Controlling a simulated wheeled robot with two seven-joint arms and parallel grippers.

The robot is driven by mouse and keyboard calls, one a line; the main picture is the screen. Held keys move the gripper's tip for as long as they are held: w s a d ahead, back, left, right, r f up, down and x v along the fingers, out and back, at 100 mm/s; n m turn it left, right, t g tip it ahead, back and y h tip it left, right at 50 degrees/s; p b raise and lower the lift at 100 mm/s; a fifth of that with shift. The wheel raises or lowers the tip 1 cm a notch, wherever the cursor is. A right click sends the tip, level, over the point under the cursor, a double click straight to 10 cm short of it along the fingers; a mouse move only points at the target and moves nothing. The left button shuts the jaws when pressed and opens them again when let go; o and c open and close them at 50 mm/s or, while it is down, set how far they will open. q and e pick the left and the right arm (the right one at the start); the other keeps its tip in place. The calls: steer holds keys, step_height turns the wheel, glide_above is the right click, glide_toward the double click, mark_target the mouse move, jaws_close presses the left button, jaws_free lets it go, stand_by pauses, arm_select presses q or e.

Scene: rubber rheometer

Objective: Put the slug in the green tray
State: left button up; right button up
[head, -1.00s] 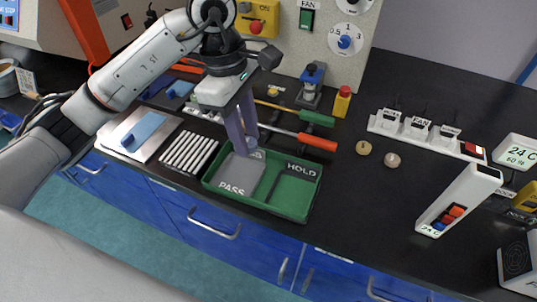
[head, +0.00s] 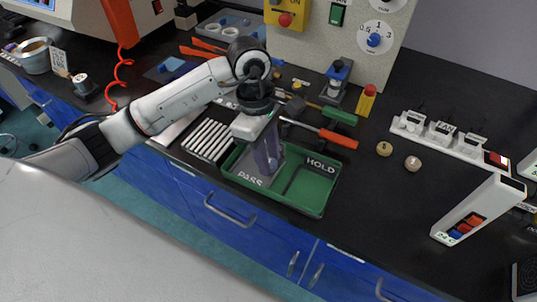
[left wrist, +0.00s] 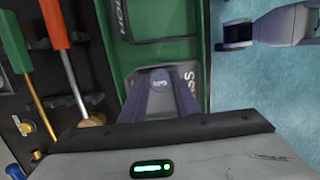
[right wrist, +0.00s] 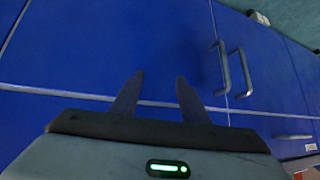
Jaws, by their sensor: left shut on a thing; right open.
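The green tray (head: 313,213) lies near the counter's front edge, with a grey PASS section on the left and a HOLD section on the right. My left gripper (head: 268,170) points down into the PASS section. In the left wrist view it is shut on the slug (left wrist: 160,77), a small round grey-blue piece marked with a numeral, between the fingertips over the PASS floor. I cannot tell if the slug touches the floor. In the head view the fingers hide it. My right gripper (right wrist: 153,90) is open and empty in front of blue cabinet fronts, outside the head view.
White sticks (head: 208,140) lie left of the tray. Red-handled (head: 338,139) and green-handled (head: 340,116) tools lie behind it.

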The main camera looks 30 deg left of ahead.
arm_select(q)
steer(key=shift+f, duration=0.2)
steer(key=o, duration=0.7)
steer(key=shift+r, duration=0.1)
steer(key=shift+o, duration=0.2)
steer(key=shift+r, duration=0.25)
step_height(320, 180, up, 12)
steer(key=a, duration=0.2)
steer(key=shift+f+b, duration=0.15)
steer(key=shift+b, duration=0.2)
steer(key=shift+d, duration=0.1)
